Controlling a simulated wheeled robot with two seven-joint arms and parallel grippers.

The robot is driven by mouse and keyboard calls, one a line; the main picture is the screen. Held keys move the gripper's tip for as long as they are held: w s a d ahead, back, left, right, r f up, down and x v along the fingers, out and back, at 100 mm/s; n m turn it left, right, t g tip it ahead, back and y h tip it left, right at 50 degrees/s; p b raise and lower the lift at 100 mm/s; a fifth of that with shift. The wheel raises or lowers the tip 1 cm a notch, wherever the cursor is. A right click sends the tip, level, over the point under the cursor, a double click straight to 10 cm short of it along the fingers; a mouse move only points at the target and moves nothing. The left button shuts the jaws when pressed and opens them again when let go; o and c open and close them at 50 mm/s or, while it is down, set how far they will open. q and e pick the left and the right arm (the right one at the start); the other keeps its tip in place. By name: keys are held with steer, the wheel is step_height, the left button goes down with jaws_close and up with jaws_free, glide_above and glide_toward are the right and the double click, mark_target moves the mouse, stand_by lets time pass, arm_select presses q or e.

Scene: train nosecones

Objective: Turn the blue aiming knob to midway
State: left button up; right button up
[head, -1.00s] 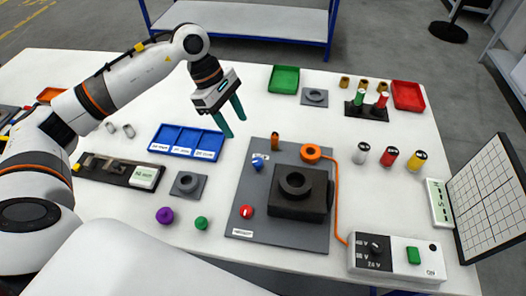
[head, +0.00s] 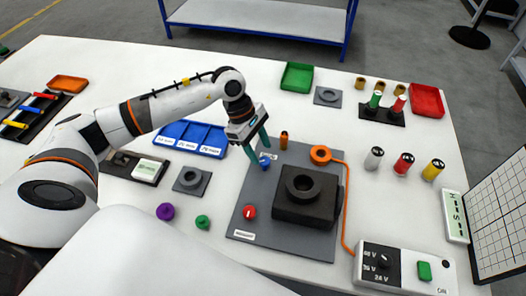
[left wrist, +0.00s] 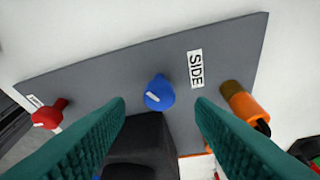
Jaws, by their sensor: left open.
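The blue aiming knob (head: 265,161) stands on the grey panel (head: 250,225), near its upper left edge. It also shows in the left wrist view (left wrist: 159,93), with a white mark on its top and a label reading SIDE beside it. My left gripper (head: 258,150) is open, its green fingertips just above the knob. In the left wrist view the knob lies between and beyond the two open fingers (left wrist: 160,110), apart from both. My right gripper is not in view.
A red knob (head: 249,212), a dark block with a ring (head: 305,205) and an orange-topped post (head: 284,140) share the panel. An orange ring (head: 320,154) with a cable leads to the control box (head: 400,265). A blue tray (head: 190,138) lies to the left.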

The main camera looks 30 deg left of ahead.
mark_target(264, 160)
arm_select(q)
steer(key=shift+p+x, duration=0.3)
steer(key=shift+x, duration=1.45)
steer(key=c, duration=0.9)
steer(key=shift+c, duration=0.2)
steer(key=shift+a+n, duration=0.1)
steer(key=shift+n, duration=0.2)
